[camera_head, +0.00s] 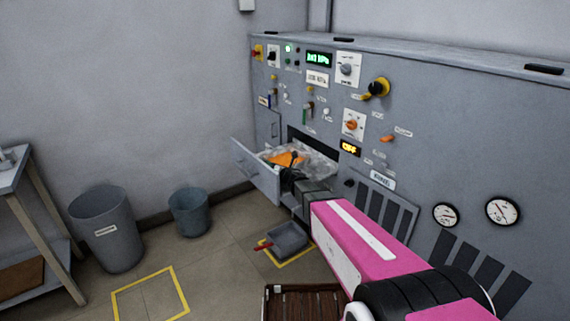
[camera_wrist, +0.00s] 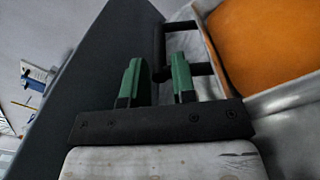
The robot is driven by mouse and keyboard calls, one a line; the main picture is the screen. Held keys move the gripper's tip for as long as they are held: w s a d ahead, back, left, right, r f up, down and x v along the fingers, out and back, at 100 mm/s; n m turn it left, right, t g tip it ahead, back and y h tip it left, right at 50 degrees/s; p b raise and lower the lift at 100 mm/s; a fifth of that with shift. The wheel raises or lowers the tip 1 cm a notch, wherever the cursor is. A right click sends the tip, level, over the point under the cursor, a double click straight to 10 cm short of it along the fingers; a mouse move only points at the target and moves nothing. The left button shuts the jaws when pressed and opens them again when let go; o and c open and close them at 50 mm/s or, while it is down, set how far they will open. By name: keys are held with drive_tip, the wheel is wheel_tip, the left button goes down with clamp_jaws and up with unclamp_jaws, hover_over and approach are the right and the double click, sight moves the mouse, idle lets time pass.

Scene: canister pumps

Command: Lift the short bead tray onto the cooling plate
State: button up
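In the wrist view a flat orange surface (camera_wrist: 270,40) fills the upper right, beside a pale edge. I cannot tell for sure that it is the short bead tray. A black bracket handle (camera_wrist: 160,40) stands out from that edge. My gripper (camera_wrist: 158,72) has its green-padded fingers apart, with the handle's bar in line with the gap; whether they touch it is unclear. In the head view my gripper (camera_head: 291,179) is at an opening in the grey machine, beside orange material (camera_head: 286,159) among clear, crumpled material. I cannot identify the cooling plate.
An open grey flap or drawer front (camera_head: 254,170) stands left of my gripper. A grey pan (camera_head: 290,238) with a red handle lies on the floor below. Two bins (camera_head: 106,235) (camera_head: 189,213) stand at left. A brown slatted piece (camera_head: 303,302) lies in front.

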clamp_jaws()
idle(1.2)
